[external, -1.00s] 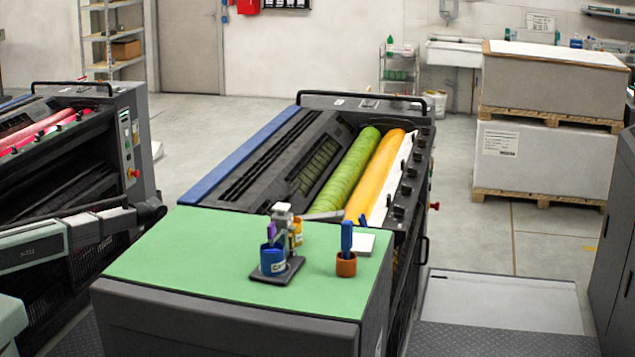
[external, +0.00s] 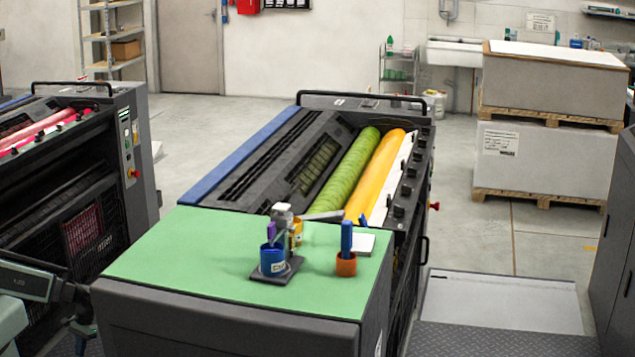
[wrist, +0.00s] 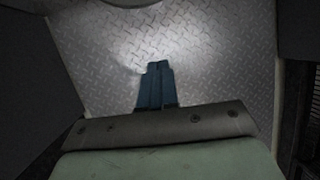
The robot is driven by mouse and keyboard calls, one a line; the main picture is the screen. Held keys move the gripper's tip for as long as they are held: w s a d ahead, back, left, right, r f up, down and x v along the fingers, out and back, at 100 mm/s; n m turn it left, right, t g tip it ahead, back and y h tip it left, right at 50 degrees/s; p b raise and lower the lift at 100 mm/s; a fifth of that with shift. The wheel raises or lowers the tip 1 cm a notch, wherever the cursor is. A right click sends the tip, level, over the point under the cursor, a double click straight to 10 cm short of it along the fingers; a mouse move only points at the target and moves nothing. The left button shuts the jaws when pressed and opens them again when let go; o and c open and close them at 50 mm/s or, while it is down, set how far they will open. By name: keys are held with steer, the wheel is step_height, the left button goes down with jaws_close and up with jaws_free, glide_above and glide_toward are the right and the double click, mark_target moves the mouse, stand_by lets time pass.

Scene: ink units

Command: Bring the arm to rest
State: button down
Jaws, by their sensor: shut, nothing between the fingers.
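My gripper (external: 83,334) hangs low at the left edge of the external view, pointing down beside the green-topped cabinet. It is small and dark there. In the wrist view its two blue fingers (wrist: 157,66) are together, with nothing between them, above a grey diamond-plate floor (wrist: 110,45). My arm is folded in low at the left, clear of the green top (external: 180,250).
On the green top stand a blue pot (external: 272,260) on a dark stand, an orange pot (external: 346,265) holding a blue-handled tool, and a white pad (external: 362,245). A press with green (external: 347,175) and yellow rollers (external: 378,170) lies behind. Another press (external: 130,150) stands left.

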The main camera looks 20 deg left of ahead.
steer(key=s+a+f+g+h, duration=0.1)
steer(key=s, duration=0.8)
steer(key=s+a+f+g, duration=0.1)
steer(key=s+f, duration=0.1)
steer(key=s, duration=0.8)
steer(key=shift+a+n+g+h, duration=0.25)
steer(key=shift+n+g+h, duration=0.15)
